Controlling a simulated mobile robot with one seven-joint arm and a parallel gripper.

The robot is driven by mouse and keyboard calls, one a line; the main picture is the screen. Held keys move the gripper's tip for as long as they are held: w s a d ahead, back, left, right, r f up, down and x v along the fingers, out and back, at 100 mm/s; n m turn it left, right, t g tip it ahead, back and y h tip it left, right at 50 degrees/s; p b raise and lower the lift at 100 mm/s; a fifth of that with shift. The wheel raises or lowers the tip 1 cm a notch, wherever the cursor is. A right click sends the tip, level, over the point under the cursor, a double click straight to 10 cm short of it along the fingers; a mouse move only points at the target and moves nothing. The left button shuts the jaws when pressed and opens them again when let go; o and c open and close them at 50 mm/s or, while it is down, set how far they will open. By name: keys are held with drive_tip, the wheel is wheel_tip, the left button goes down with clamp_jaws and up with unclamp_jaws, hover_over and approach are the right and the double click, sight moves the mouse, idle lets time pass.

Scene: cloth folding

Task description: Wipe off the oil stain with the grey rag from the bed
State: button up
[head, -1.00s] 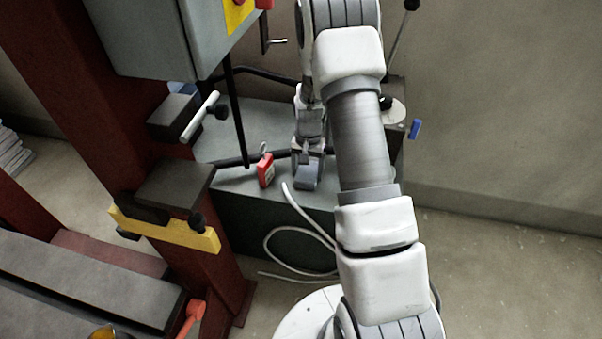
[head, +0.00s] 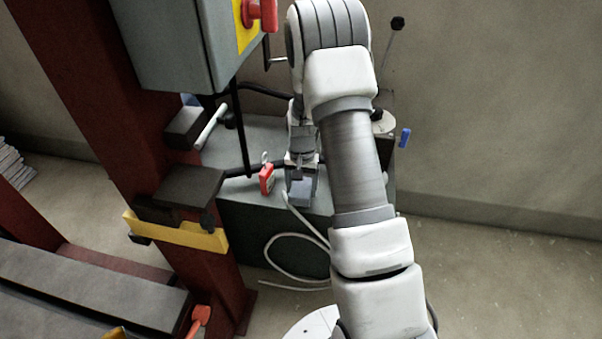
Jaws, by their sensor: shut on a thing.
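My gripper (head: 302,172) is at the top of the low grey-green cabinet (head: 222,150), just right of a red padlock-like tag (head: 267,180). It points down and is shut on a small grey piece, which looks like the grey rag (head: 302,192), near the cabinet's front edge. I cannot tell whether the rag touches the cabinet top. The flat grey beams at the lower left look like the press bed (head: 90,285). No oil stain can be made out in this view.
A dark red press column (head: 105,110) with a yellow bracket (head: 175,232) stands left of my arm. A grey control box (head: 172,45) hangs above the cabinet. A pale hose (head: 268,245) loops before the cabinet. Bare floor (head: 480,270) lies to the right.

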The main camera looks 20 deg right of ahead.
drive_tip(key=shift+r+p, duration=1.35)
drive_tip(key=shift+r, duration=1.05)
